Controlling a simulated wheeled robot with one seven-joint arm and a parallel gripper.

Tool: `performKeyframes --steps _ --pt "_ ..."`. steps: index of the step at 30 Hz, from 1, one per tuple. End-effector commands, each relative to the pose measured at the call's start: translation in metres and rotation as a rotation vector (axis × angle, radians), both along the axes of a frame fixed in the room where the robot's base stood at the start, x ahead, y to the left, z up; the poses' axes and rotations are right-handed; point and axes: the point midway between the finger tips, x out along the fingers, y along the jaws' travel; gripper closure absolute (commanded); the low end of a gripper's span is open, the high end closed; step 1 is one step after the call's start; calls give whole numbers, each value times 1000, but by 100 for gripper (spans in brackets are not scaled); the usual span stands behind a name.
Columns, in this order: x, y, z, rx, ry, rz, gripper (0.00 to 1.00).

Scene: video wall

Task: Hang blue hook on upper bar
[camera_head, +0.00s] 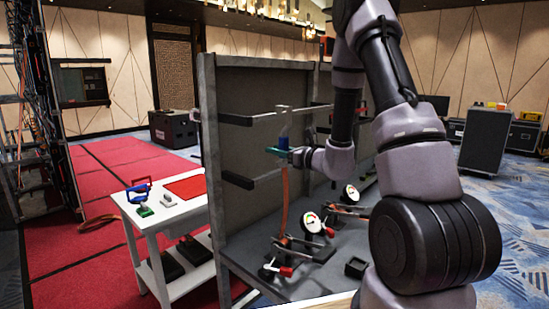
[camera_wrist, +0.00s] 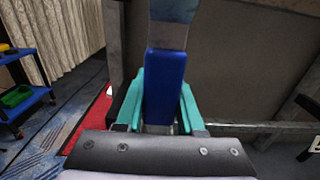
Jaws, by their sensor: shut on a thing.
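My gripper (camera_head: 281,151) has teal fingers, and they are shut on the blue hook (camera_head: 284,142). The hook is upright in the head view, with its grey upper part above the fingers. In the wrist view the hook's blue part (camera_wrist: 165,85) stands between the teal fingers (camera_wrist: 162,108), and its grey part runs out of the top edge. I cannot tell whether hook and bar touch. The lower bar (camera_head: 238,181) is below.
An orange hose (camera_head: 285,200) hangs below my gripper. Gauges (camera_head: 312,222) and red-handled clamps sit on the panel's grey ledge. A white table (camera_head: 155,221) at left bears a red mat (camera_head: 187,187) and small blue, red and green items. The grey panel (camera_head: 255,85) stands close behind my gripper.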

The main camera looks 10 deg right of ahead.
Motion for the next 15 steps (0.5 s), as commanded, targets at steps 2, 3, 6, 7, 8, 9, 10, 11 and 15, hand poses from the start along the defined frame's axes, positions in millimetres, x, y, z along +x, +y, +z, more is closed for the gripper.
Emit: performKeyframes --steps 2,3,6,7,8,9,10,11,15 --pt "-2 0 3 -1 -1 3 100" --pt "-2 0 3 -1 -1 4 100" --pt "1 2 3 -1 0 5 100" --pt "2 4 3 -1 0 5 100" --pt "4 5 3 -1 -1 5 100" --pt "6 7 3 -1 -1 6 100" --pt "8 8 3 -2 -1 6 100" --pt "10 9 3 -2 -1 6 100" --pt "19 16 3 -1 -1 6 100"
